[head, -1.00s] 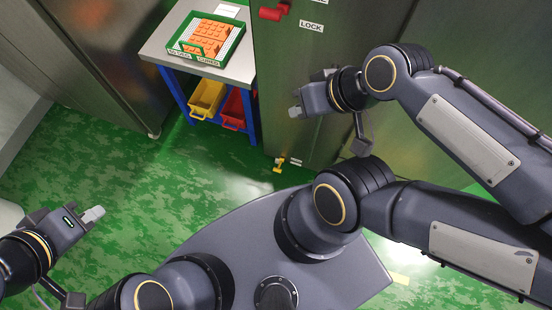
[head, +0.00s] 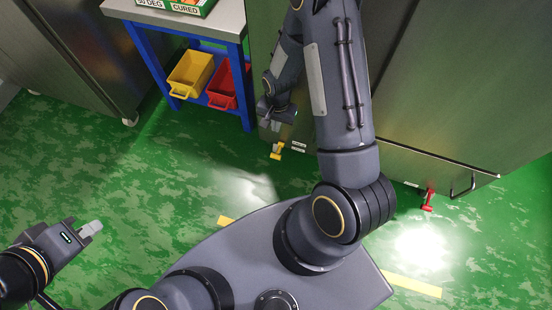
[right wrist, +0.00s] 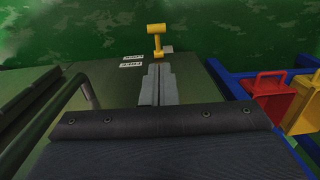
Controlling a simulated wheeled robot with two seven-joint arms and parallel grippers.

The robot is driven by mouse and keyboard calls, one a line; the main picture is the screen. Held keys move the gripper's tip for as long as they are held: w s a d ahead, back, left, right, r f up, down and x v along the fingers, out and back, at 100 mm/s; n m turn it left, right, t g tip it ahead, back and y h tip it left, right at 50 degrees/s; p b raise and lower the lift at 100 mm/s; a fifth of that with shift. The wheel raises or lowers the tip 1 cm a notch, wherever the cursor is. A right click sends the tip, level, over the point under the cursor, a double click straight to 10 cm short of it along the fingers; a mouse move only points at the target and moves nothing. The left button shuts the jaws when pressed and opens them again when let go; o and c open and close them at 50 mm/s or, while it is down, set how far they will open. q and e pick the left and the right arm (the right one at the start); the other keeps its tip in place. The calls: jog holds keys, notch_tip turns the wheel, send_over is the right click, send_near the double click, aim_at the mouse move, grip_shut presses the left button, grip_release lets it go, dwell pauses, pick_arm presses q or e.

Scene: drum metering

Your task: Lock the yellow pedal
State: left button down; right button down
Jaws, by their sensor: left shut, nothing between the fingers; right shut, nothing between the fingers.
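The yellow pedal (head: 276,152) sticks out low from the foot of the steel cabinet, just above the green floor. It also shows at the top middle of the right wrist view (right wrist: 157,36), beyond my fingertips. My right gripper (head: 275,125) is shut and empty and points down close above the pedal; in the right wrist view its fingers (right wrist: 157,72) appear apart from the pedal. Two small white labels (right wrist: 132,60) sit beside the pedal, too small to read. My left gripper (head: 97,227) is shut and empty over the floor at the lower left.
A red pedal (head: 428,200) is at the cabinet's foot further right. A blue-legged table (head: 229,22) stands left of the cabinet, with a yellow bin (head: 190,75) and a red bin (head: 222,88) on its lower shelf. The floor before the pedals is open.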

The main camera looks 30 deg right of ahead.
aim_at(276, 156)
pick_arm(q)
jog(key=shift+f, duration=0.55)
pick_arm(e)
notch_tip(276, 156, down, 3)
jog(key=shift+s+f, duration=0.15)
jog(key=shift+f, duration=0.1)
